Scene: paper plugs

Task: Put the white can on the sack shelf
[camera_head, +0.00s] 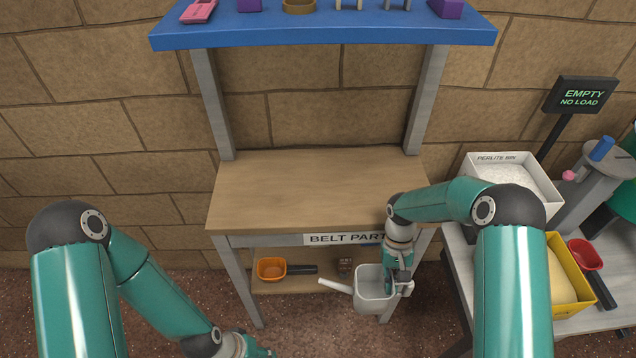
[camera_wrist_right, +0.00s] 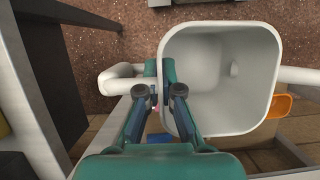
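The white can (camera_head: 371,290) is an open-topped pot with a long spout pointing left. It is in front of the lower part of the wooden bench, and it also fills the middle of the right wrist view (camera_wrist_right: 225,75). My right gripper (camera_head: 400,284) is at its handle side. In the right wrist view its fingers (camera_wrist_right: 160,76) lie on either side of the can's wall, close together, beside the white handle. My left gripper (camera_head: 262,352) is low at the bottom edge, mostly cut off. No shelf label reading "sack" is visible.
The bench top (camera_head: 310,185) is bare. An orange scoop (camera_head: 272,268) lies on the lower shelf. A blue upper shelf (camera_head: 330,30) holds small items. On the right, a side table carries a perlite bin (camera_head: 499,157), a yellow bin (camera_head: 587,292) and a red scoop (camera_head: 586,255).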

